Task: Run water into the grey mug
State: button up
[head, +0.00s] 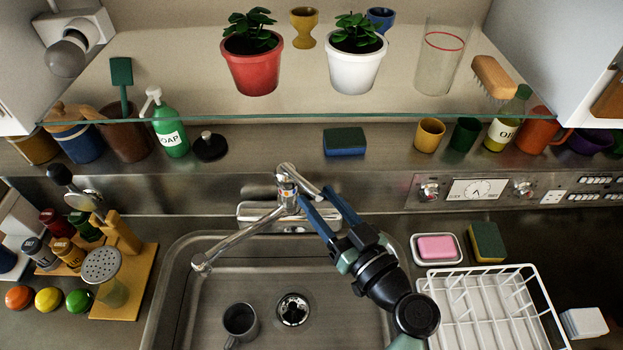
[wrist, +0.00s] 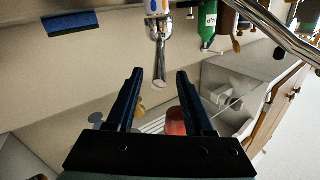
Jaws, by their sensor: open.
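The grey mug (head: 238,320) stands upright in the left part of the sink (head: 215,295), left of the drain (head: 292,310). The chrome tap (head: 285,185) stands behind the sink. Its spout (head: 235,240) reaches forward and left, and its tip lies behind and left of the mug in the picture. No water stream shows. My gripper (head: 314,195) is open beside the tap's top, its blue fingers pointing at the lever. In the wrist view, the lever (wrist: 160,68) ends between and just beyond my open fingertips (wrist: 157,72); I see no contact.
A glass shelf above the tap holds a red plant pot (head: 252,70), a white plant pot (head: 353,70) and a tall glass (head: 438,60). A white dish rack (head: 490,300) and a pink soap (head: 437,247) are right of the sink. Jars and a cutting board (head: 130,285) are left.

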aim_at(301, 176)
jog(key=shift+p+x, duration=0.4)
jog(key=shift+x, duration=1.4)
grip_shut()
